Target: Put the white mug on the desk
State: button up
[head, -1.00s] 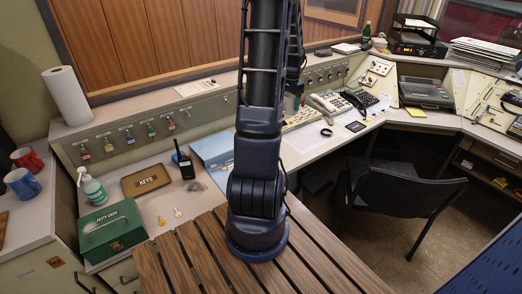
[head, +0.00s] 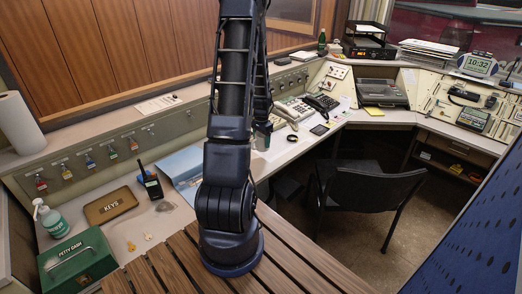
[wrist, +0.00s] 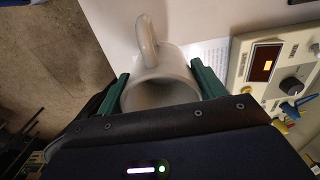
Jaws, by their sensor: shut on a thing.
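The white mug (wrist: 160,92) shows in the wrist view, greyish in the shade, with its handle pointing up in the picture and its open mouth toward the camera. My gripper (wrist: 159,70) is shut on it, one green finger on each side of its body. Beyond the mug is the pale desk top (wrist: 112,22) with a printed sheet. I cannot tell whether the mug touches it. In the head view the desk (head: 294,146) runs along the back and right. My arm stands in front of part of it and largely hides my gripper there.
A control panel (wrist: 285,75) with knobs is right of the mug in the wrist view. In the head view, phones (head: 322,102), a blue folder (head: 181,164) and a radio (head: 151,184) occupy the desk. A black chair (head: 362,187) stands before it; a slatted surface (head: 178,262) is near.

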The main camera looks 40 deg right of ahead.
aim_at(261, 149)
jog(key=shift+f, duration=2.9)
jog(key=shift+f, duration=0.15)
jog(key=o, duration=1.2)
jog(key=shift+c, duration=0.2)
notch_tip(261, 149, up, 12)
jog(key=shift+r, duration=0.2)
